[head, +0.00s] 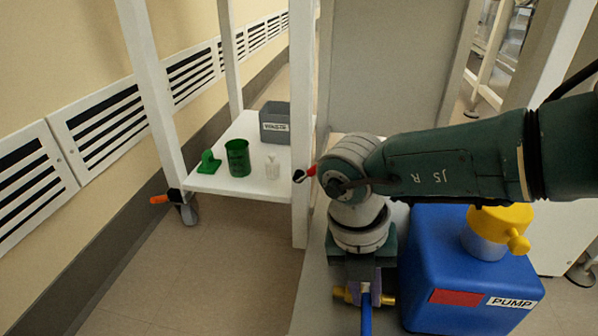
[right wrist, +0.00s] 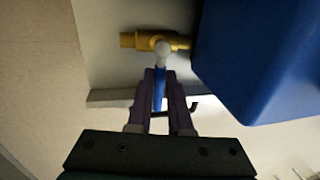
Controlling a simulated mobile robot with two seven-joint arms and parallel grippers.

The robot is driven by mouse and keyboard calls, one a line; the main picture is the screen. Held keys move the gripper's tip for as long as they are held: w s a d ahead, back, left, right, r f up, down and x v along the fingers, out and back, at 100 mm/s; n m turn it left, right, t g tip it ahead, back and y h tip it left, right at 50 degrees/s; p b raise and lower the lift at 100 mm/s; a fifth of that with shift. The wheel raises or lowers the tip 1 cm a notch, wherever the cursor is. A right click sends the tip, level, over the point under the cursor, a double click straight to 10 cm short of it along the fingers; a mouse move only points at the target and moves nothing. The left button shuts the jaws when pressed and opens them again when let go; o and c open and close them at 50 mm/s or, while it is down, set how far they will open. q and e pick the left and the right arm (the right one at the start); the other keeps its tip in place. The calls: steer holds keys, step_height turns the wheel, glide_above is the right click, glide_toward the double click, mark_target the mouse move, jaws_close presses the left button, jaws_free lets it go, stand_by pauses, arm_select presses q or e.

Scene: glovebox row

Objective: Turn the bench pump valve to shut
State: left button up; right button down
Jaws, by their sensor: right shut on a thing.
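The pump (head: 465,270) is a blue box with a PUMP label and a yellow cap, at lower right in the head view. The brass valve (head: 389,299) sits at its left side; the right wrist view shows its brass body (right wrist: 133,40) joining the blue box. My right gripper (head: 366,287) points down over the valve. In the right wrist view its purple fingers (right wrist: 160,78) are shut on the blue valve handle (right wrist: 158,92). The handle lies across the brass pipe and runs towards the bottom of the head view. My left gripper is out of view.
A low white shelf (head: 228,182) at left holds a grey WASTE bin (head: 275,122), a green cup (head: 238,158), a green bracket-like piece (head: 208,163) and a small clear bottle (head: 272,168). A white post (head: 304,100) stands close to my right arm. Floor at lower left is clear.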

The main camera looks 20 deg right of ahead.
stand_by(0.3)
steer(key=c, duration=0.8)
jaws_free()
steer(key=shift+c, duration=0.2)
step_height(320, 180, up, 10)
steer(key=w+a+p, duration=0.1)
steer(key=p, duration=0.6)
steer(key=shift+a+f+p, duration=0.15)
steer(key=shift+a+p, duration=0.15)
steer(key=shift+a, duration=0.1)
